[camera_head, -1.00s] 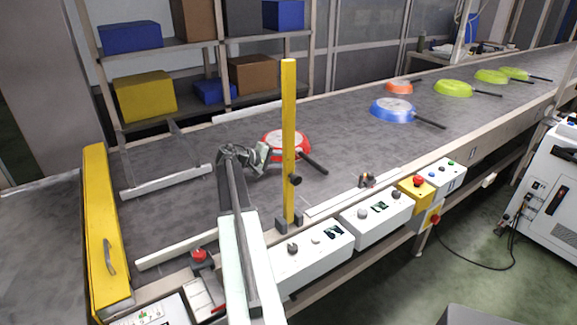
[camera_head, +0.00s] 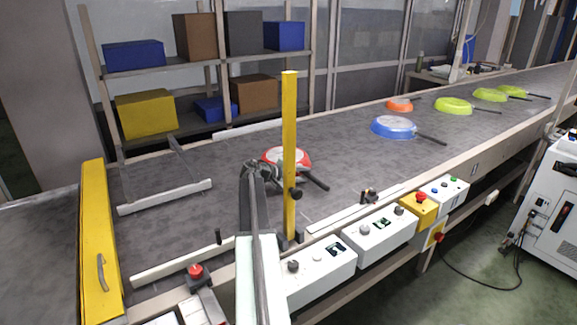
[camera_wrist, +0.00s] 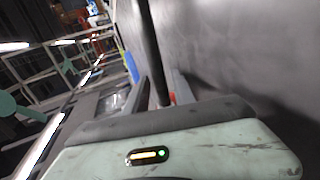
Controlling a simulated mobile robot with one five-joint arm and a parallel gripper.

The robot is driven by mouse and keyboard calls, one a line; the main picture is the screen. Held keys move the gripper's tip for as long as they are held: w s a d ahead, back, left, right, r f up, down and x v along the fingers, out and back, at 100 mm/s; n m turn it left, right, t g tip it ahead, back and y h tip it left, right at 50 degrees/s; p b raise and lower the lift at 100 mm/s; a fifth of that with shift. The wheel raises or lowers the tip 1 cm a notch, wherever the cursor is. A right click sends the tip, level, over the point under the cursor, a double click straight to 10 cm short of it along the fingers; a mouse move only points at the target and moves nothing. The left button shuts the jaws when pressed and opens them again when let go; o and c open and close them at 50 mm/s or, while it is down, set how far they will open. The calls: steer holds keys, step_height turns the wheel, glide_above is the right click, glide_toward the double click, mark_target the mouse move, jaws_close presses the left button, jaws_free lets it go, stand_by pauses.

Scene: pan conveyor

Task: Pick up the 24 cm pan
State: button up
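The red pan (camera_head: 271,155) lies on the conveyor (camera_head: 345,165), partly hidden behind a yellow post and my gripper. Its dark handle (camera_head: 315,181) points to the lower right. My gripper (camera_head: 264,169) is at the near left side of this pan; I cannot tell whether it touches it. A blue pan (camera_head: 393,128), an orange pan (camera_head: 399,105) and green pans (camera_head: 453,106) lie farther right. No pan size is readable. A small red patch (camera_wrist: 172,98) shows beside a dark bar in the wrist view. Whether my gripper is open is unclear.
The yellow post (camera_head: 289,155) stands at the conveyor's near edge, just right of my arm. White control boxes (camera_head: 380,238) line that edge. A yellow panel (camera_head: 100,240) stands at left. Shelves with boxes (camera_head: 147,114) are behind. The belt between the red and blue pans is clear.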

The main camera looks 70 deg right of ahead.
jaws_close()
stand_by(1.4)
